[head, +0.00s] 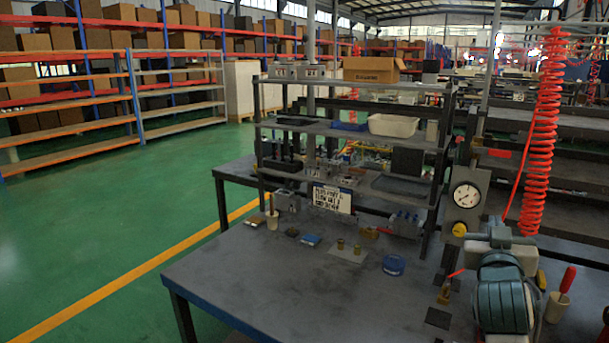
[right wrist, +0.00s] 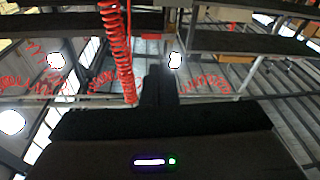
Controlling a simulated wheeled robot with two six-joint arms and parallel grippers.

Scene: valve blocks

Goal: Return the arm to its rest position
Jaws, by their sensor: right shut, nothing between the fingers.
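My right gripper shows in the right wrist view (right wrist: 160,78) as dark fingers pressed together, shut and empty, pointing up over the dark gripper body. Beyond it there is open air with a red coiled hose, and it touches nothing that I can see. I cannot make the right gripper out clearly in the head view. My left gripper is not in view. Grey valve blocks stand on the workbench (head: 260,275), one at the back left (head: 287,201) and one at the back right (head: 405,223). A small plate (head: 346,256) carries two brass-coloured pieces.
A blue dish (head: 393,265) lies on the bench. A gauge (head: 467,195) stands at right, with a red coiled hose (head: 543,130) hanging behind. The front middle of the bench is clear.

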